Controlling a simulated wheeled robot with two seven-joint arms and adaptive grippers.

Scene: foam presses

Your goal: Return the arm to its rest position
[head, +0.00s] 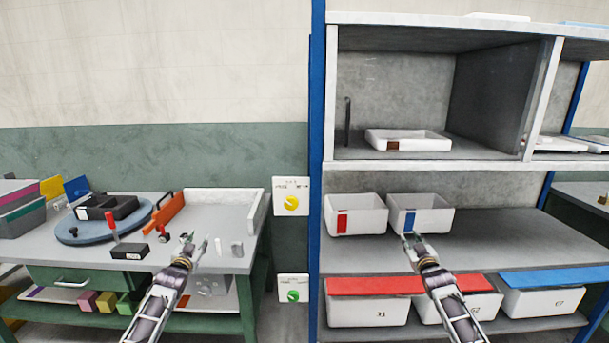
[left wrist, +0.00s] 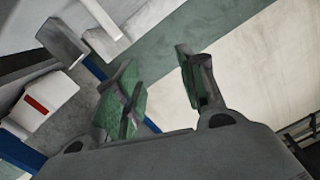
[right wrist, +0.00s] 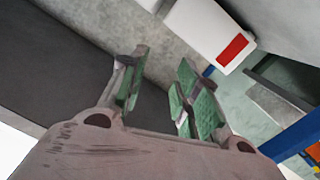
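My left gripper (head: 187,240) is raised in front of the grey workbench in the head view. In the left wrist view its green-padded fingers (left wrist: 158,92) stand apart with nothing between them. My right gripper (head: 412,238) is in front of the shelf unit, just below the white bin with a blue label (head: 428,220). In the right wrist view its fingers (right wrist: 158,90) are apart and empty. Both forearms reach up from the bottom edge of the head view. I cannot tell whether the right gripper touches the bin.
The workbench (head: 222,264) holds a blue turntable (head: 75,234), a black block (head: 130,251) and small parts. The shelf holds a bin with a red label (head: 352,212) and a white tray (head: 428,142). Lidded bins stand below. The middle shelf is clear at right (head: 510,245).

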